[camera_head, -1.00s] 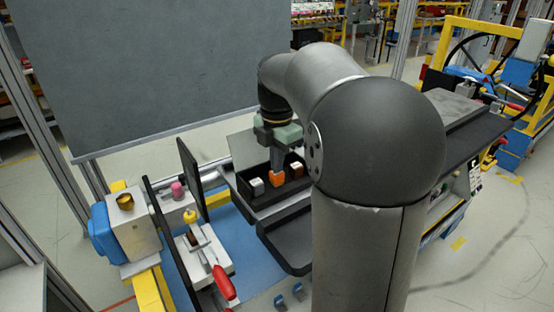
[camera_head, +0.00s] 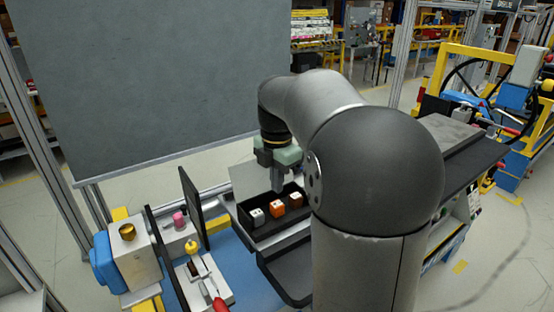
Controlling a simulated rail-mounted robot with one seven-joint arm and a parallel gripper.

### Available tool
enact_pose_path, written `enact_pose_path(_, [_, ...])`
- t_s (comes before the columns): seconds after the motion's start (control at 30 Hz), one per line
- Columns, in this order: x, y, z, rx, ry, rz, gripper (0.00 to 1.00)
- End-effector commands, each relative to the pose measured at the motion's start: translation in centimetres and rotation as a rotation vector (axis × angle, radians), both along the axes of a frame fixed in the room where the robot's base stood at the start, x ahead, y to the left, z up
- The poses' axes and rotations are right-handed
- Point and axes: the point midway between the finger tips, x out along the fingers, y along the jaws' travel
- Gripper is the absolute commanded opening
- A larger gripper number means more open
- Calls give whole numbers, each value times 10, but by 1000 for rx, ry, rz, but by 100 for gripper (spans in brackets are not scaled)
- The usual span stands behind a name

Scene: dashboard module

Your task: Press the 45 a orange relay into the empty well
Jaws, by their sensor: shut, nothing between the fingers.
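The orange relay (camera_head: 277,209) stands in the black module box (camera_head: 265,233), in the middle of a row between a white-grey relay (camera_head: 257,217) and a pale relay with an orange-brown side (camera_head: 296,200). Its top face shows dark marks. I cannot tell how deep it sits, and its rating is too small to read. The empty well cannot be made out; the orange relay and box walls hide the floor around it. My gripper (camera_head: 277,188) points down just above and behind the orange relay. Its fingers are shut and empty, apart from the relay.
A black tray (camera_head: 290,278) lies in front of the box. My arm hides the area to the right of the box.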

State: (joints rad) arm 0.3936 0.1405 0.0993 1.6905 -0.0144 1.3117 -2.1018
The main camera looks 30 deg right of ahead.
Motion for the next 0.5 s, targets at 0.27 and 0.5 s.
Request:
enact_pose_path(0.27, [1,0,53,-1,-7,0,0])
enact_pose_path(0.5, [1,0,113,-2,-6,0,0])
